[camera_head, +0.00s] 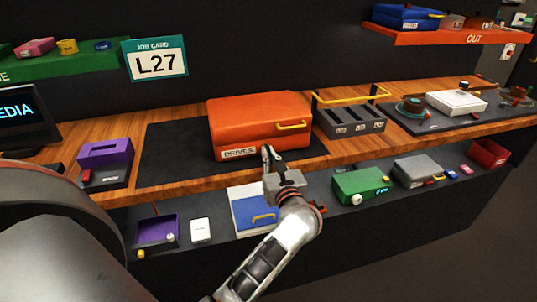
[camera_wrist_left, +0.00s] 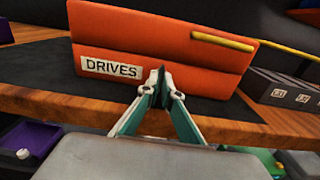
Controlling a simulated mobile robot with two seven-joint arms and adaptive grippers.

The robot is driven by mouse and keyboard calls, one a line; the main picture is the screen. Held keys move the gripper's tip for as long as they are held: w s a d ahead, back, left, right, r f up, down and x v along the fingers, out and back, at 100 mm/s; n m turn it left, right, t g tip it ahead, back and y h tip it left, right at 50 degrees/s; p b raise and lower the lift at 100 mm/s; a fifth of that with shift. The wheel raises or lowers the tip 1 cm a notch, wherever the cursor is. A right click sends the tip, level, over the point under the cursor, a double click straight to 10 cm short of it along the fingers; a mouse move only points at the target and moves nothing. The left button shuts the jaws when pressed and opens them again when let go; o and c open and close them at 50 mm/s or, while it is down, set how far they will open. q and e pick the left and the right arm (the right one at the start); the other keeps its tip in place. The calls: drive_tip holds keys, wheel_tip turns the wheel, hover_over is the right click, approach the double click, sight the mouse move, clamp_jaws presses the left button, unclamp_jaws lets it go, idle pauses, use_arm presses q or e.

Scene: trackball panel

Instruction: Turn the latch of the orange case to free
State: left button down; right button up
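The orange case (camera_head: 258,118) sits closed on a dark mat, with a DRIVES label (camera_head: 239,153) and a yellow handle (camera_head: 291,126) on its front. It fills the upper middle of the left wrist view (camera_wrist_left: 205,75). My left gripper (camera_head: 267,152) is at the case's lower front, right of the label. In the left wrist view its fingertips (camera_wrist_left: 161,77) come together in front of the case, and nothing shows between them. I cannot tell whether they touch the case. No latch is visible; the fingers may hide it. My right gripper is not in view.
A lower shelf holds a blue-and-white case (camera_head: 250,209) and a green box (camera_head: 358,184). Mat left of the case is clear.

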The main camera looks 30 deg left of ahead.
use_arm(q)
drive_tip(key=shift+f, duration=0.2)
drive_tip(key=c, duration=2.6)
unclamp_jaws()
drive_tip(key=shift+o, duration=0.3)
drive_tip(key=shift+r, duration=0.1)
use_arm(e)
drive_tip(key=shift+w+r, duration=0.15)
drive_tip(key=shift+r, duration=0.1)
use_arm(q)
drive_tip(key=shift+s+d, duration=0.15)
drive_tip(key=shift+d, duration=0.05)
drive_tip(key=v, duration=0.7)
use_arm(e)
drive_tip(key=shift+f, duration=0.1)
